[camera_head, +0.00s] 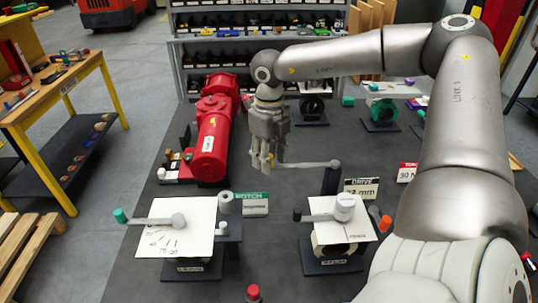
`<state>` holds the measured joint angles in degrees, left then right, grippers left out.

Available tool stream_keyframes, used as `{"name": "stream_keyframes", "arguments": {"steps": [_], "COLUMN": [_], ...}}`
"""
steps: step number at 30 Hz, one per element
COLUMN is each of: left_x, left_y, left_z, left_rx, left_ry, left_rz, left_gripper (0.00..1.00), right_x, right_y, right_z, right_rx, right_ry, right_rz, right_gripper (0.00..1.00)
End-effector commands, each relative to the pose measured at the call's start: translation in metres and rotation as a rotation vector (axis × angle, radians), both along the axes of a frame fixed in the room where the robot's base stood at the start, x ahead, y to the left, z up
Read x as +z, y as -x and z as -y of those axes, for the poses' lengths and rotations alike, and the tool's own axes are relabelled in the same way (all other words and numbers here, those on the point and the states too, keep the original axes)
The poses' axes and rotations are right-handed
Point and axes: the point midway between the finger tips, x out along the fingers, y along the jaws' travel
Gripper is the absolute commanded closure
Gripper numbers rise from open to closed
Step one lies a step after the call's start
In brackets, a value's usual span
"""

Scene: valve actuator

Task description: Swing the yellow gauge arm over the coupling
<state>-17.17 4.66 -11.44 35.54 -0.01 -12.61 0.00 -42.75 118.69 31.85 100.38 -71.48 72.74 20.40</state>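My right gripper (262,166) points down at the middle of the bench, its fingers at the left end of a thin pale arm (308,164). This arm has a yellowish tip by the fingers and runs right to a dark upright post (331,181); it seems to be the gauge arm. Whether the fingers close on it cannot be told. In front of the post is a stand with a white plate, a light grey round cap (344,206) and a lever with a dark knob. Which part is the coupling is unclear. My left gripper is out of view.
A red actuator (212,138) lies left of my gripper. A white dial plate (173,229) with a green-knobbed lever stands at front left. A "32 mm" sign (361,189) stands right of the post. A red button (253,293) is at the front. Shelves stand behind.

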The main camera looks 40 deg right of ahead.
Motion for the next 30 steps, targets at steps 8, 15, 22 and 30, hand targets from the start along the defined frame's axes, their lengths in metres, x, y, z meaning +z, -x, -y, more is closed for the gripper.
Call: {"name": "stream_keyframes", "arguments": {"steps": [8,15,22,30], "left_x": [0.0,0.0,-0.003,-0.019], "left_y": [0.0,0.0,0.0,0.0], "left_z": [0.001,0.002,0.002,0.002], "left_rx": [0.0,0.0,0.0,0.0], "left_ry": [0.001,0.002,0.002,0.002], "left_rz": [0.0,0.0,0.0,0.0], "left_gripper": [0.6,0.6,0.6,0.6], "right_x": [0.0,0.0,-0.001,-0.002], "right_y": [0.0,0.0,0.003,0.021], "right_z": [0.0,0.0,0.0,-0.001], "right_rx": [0.0,0.0,0.011,0.097], "right_ry": [0.0,0.0,0.0,-0.001], "right_rz": [0.0,0.0,0.0,0.003], "right_gripper": [0.94,1.0,1.0,1.0]}}
